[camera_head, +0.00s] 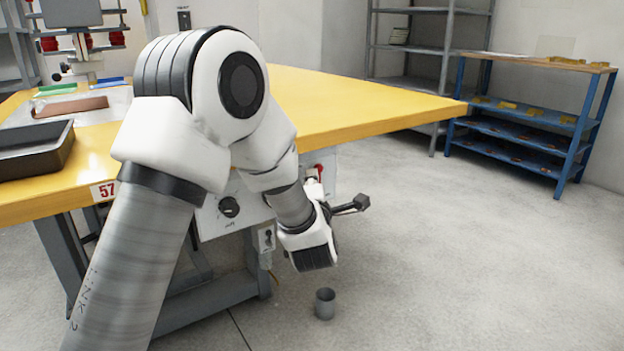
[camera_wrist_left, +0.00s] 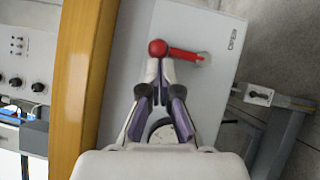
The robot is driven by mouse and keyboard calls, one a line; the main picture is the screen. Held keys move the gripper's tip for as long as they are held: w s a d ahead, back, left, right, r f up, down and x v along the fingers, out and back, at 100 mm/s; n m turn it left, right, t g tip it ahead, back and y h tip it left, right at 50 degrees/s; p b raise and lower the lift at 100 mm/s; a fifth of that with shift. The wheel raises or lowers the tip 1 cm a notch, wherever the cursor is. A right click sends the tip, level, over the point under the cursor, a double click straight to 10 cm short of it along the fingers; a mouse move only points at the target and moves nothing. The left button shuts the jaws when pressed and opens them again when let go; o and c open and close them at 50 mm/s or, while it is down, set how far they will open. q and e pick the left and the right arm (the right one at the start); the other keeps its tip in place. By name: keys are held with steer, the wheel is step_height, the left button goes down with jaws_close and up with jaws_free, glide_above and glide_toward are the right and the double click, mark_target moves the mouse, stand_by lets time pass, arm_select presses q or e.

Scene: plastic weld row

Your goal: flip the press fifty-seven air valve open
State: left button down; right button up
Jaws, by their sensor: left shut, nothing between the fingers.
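The press air valve has a red lever with a round red knob (camera_wrist_left: 158,48), on a pale panel on the side of the press bench. In the left wrist view the red lever arm (camera_wrist_left: 183,54) runs right from the knob to a pale pivot. My left gripper (camera_wrist_left: 167,62) is shut and empty, its fingertips right at the near side of the knob. I cannot tell whether they touch it. In the head view a bit of the red lever (camera_head: 319,170) shows beside my left gripper (camera_head: 315,183), partly hidden by my wrist. My right gripper is not in view.
The yellow tabletop (camera_head: 350,105) overhangs the panel. A round gauge (camera_wrist_left: 163,131) lies partly behind my fingers. A grey cup (camera_head: 325,304) stands on the floor below. Open floor lies right, before the blue rack (camera_head: 520,138).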

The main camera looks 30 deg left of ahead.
mark_target(334, 175)
arm_select(q)
steer(key=shift+w+r+m+p, duration=0.1)
steer(key=shift+r+m+p, duration=0.15)
steer(key=shift+p, duration=0.2)
